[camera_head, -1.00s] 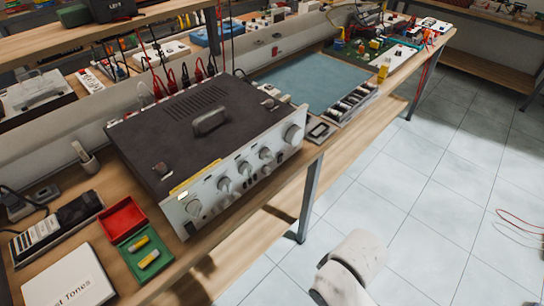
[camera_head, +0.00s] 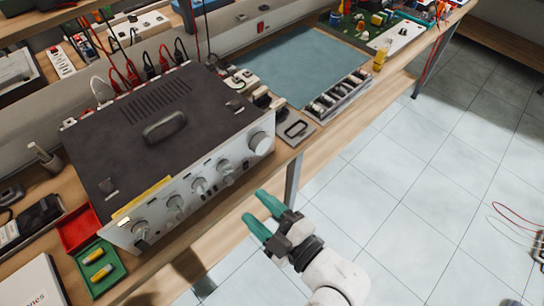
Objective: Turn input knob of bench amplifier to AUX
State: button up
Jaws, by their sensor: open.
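The bench amplifier (camera_head: 165,140) stands on the wooden bench, with a dark top, a handle and a silver front panel facing the floor side. Several knobs line its front, with a large knob (camera_head: 261,143) at the right end and a knob (camera_head: 141,230) at the left end. The labels are too small to read, so I cannot tell which knob is the input knob or where it points. My gripper (camera_head: 256,214) has green fingers, spread apart and empty. It is in front of the panel's right half, apart from the knobs.
A red and green box (camera_head: 101,268) with yellow cylinders lies left of the amplifier. A blue-grey mat (camera_head: 304,73) and a tray of small parts (camera_head: 337,93) lie to its right. Cables rise behind it.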

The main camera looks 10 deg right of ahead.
aim_at(227, 172)
jog(key=p+x, duration=0.1)
jog(key=x, duration=0.2)
jog(key=r+p+x, duration=0.1)
jog(key=x, duration=0.2)
jog(key=p+x, duration=0.2)
jog(key=x, duration=0.1)
jog(key=shift+w+d+r, duration=0.2)
jog(key=shift+w+d, duration=0.05)
jog(key=shift+d, duration=0.1)
jog(key=shift+w+a+f, duration=0.15)
jog(key=shift+w+a, duration=0.25)
jog(key=shift+w, duration=0.2)
jog(key=c, duration=1)
